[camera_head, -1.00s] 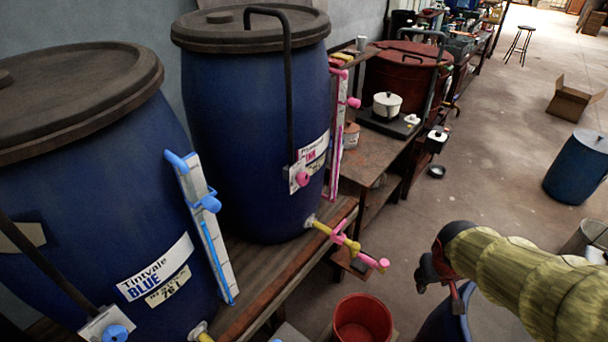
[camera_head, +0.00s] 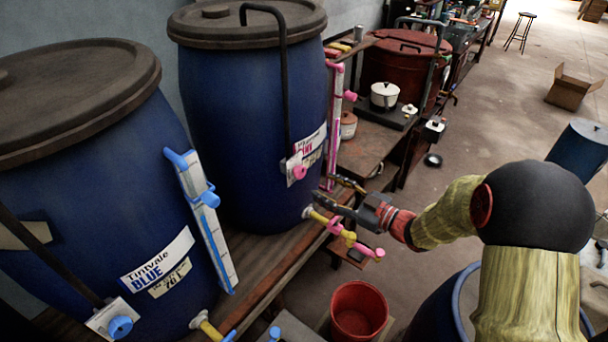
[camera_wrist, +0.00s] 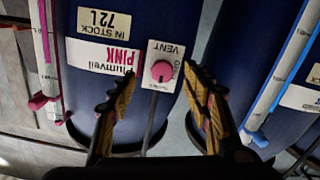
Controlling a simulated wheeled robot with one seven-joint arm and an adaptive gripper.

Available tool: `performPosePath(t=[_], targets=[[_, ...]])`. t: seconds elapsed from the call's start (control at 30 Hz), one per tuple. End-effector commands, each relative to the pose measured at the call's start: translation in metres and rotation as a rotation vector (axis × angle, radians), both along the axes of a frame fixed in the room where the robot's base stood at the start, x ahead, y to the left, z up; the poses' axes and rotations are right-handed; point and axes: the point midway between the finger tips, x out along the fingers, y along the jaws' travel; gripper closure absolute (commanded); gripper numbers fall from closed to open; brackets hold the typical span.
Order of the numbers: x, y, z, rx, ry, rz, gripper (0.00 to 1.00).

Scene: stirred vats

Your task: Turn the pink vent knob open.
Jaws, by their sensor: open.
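The pink vent knob (camera_head: 299,171) sits on a small white plate low on the front of the farther blue vat (camera_head: 245,110), the one with the pink label. In the wrist view the pink vent knob (camera_wrist: 162,71) is round, on a white plate lettered VENT, and fully visible. My gripper (camera_head: 331,193) is to the right of the knob, its fingers pointing toward the vat, with a gap between. In the wrist view my gripper (camera_wrist: 159,80) is open and empty, one finger on each side of the knob, not touching it.
A pink-topped sight gauge (camera_head: 336,125) stands right of the knob. A yellow and pink tap (camera_head: 345,238) juts out below my gripper. A dark bent pipe (camera_head: 284,90) runs down to the knob plate. The nearer blue vat (camera_head: 75,190) has its own blue knob (camera_head: 120,327). A red bucket (camera_head: 359,311) is below.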

Motion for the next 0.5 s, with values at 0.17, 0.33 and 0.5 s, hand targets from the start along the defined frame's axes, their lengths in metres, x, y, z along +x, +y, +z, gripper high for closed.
performPosePath(t=[0.17,0.33,0.5], targets=[[-0.003,0.009,0.014,0.048,-0.023,0.026,0.51],[0.01,0.026,0.013,0.048,-0.021,0.027,0.51],[0.027,0.046,0.013,0.048,-0.021,0.026,0.51]])
